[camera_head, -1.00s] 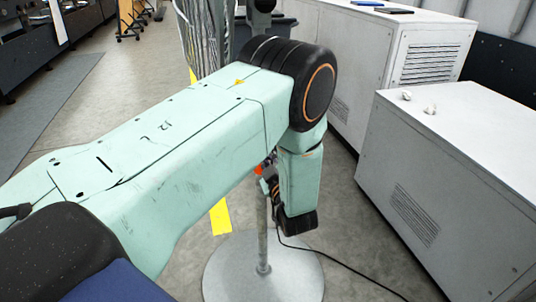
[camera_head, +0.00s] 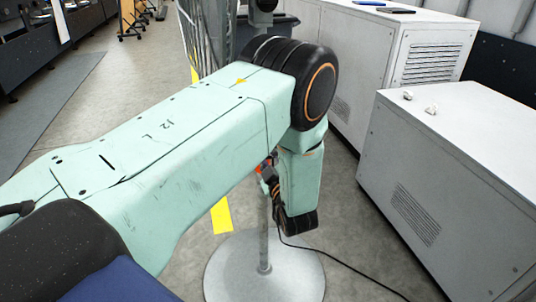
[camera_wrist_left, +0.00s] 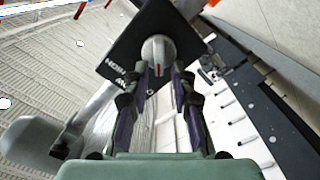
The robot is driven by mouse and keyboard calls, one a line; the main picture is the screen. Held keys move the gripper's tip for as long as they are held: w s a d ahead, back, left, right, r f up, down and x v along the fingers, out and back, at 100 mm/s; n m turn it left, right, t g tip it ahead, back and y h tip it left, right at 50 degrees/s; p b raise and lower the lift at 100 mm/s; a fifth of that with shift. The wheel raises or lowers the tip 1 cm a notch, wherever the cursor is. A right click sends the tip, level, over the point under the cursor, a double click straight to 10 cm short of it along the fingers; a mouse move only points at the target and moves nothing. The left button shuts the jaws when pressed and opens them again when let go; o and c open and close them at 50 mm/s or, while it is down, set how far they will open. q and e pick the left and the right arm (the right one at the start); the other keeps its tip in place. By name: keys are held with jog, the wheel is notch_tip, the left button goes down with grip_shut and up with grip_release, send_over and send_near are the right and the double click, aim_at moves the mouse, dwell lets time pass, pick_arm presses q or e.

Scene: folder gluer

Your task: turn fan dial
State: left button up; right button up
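The fan dial (camera_wrist_left: 158,49) is a rounded grey knob with a red line, on a tilted black plate (camera_wrist_left: 124,52) with white lettering in the left wrist view. My left gripper (camera_wrist_left: 163,68) has its two dark fingers on either side of the knob and looks shut on it. The red line runs roughly along the fingers. In the head view my left arm covers the dial and most of the fan; the fan's grey pole (camera_head: 265,235) and round base (camera_head: 228,272) show below it. My right gripper is not in view.
A black cable (camera_head: 340,263) runs from the fan across the floor. White cabinets (camera_head: 450,170) stand at the right, with small white pieces on the near one. A yellow floor strip (camera_head: 221,215) lies left of the pole. Open floor lies at the left.

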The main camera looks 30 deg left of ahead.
pick_arm(q)
jog(key=shift+o, duration=0.4)
jog(key=shift+w, duration=0.1)
jog(key=v, duration=0.7)
jog(key=shift+s, duration=0.25)
jog(key=shift+d+f, duration=0.1)
jog(key=shift+d, duration=0.05)
